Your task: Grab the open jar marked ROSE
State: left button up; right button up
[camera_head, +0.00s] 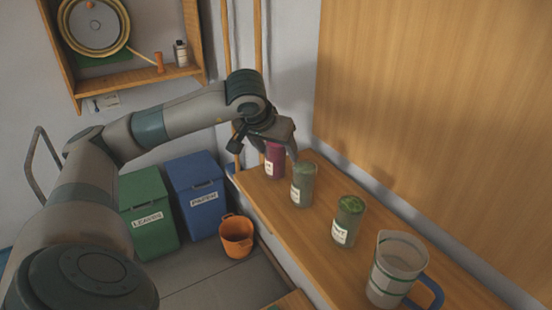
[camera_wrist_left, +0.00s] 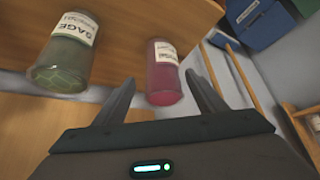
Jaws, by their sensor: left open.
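A magenta jar (camera_head: 274,160) stands at the far end of the wooden shelf. Its label is too small to read. In the left wrist view the magenta jar (camera_wrist_left: 164,82) appears between the two finger tips, with a white label at its far end. My left gripper (camera_head: 267,148) is open and empty, at the magenta jar and partly in front of it. In the left wrist view the left gripper (camera_wrist_left: 160,84) has a finger on either side of the jar's near end. I cannot tell whether they touch it. My right gripper is not in view.
A green jar labelled SAGE (camera_wrist_left: 62,65) stands close beside the magenta jar; it also shows in the head view (camera_head: 304,185). Another green jar (camera_head: 347,222) and a measuring jug (camera_head: 392,272) stand nearer on the shelf (camera_head: 300,238). A wooden wall panel (camera_head: 435,110) rises behind.

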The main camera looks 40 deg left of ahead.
aim_at(279, 156)
pick_arm(q)
jog(key=shift+w+a+f, duration=0.15)
jog(key=shift+f, duration=0.1)
jog(key=p+x, duration=0.1)
jog(key=x, duration=0.2)
jog(key=shift+a, duration=0.15)
jog(key=shift+w+a+f, duration=0.1)
jog(key=shift+w+f, duration=0.3)
jog(key=shift+f, duration=0.1)
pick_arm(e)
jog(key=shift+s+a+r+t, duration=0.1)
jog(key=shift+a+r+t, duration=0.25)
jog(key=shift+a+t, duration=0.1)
pick_arm(q)
jog(key=c, duration=1.3)
jog(key=shift+o, duration=0.2)
jog(key=shift+r, duration=0.1)
